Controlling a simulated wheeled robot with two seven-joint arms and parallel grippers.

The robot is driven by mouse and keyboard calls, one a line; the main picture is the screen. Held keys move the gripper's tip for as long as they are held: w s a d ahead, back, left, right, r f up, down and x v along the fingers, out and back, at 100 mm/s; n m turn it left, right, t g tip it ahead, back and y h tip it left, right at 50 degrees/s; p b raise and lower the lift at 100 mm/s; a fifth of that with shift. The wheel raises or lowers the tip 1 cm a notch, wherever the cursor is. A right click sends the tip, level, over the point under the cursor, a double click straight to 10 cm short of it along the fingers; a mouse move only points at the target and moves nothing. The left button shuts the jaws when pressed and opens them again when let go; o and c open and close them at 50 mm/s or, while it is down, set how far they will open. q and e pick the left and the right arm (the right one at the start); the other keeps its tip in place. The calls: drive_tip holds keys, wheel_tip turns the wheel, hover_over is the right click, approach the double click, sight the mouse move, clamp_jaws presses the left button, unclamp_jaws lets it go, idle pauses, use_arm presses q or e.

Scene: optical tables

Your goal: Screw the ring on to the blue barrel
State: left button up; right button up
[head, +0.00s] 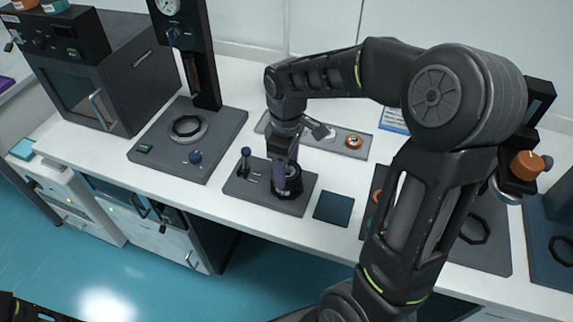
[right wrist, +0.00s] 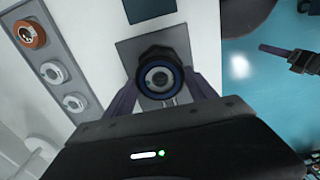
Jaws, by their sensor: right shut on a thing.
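The blue barrel (head: 294,187) stands upright on a dark grey plate on the white table; in the right wrist view its blue rim (right wrist: 178,77) shows inside a black ribbed ring (right wrist: 145,58). The ring sits at the barrel's top, around it as seen from above; how far it is threaded cannot be told. My right gripper (head: 284,172) comes down from above with purple-grey fingers on both sides, shut on the ring. My left gripper (right wrist: 275,50) shows far off over the teal floor in the right wrist view; its jaw opening is unclear.
A small lever post (head: 245,160) stands on the same plate (head: 240,188), left of the barrel. Behind is a tray (head: 325,140) with an orange-topped part (head: 354,142). A dark square pad (head: 333,208) lies to the right. A gauge press (head: 190,60) stands to the left.

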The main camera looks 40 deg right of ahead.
drive_tip(key=m, duration=0.4)
drive_tip(key=shift+m+b, duration=0.3)
drive_tip(key=shift+m, duration=0.1)
drive_tip(key=o, duration=1.8)
drive_tip(key=shift+m, duration=0.3)
wheel_tip(320, 180, up, 8)
drive_tip(key=shift+f+b, duration=0.1)
drive_tip(key=shift+b, duration=0.2)
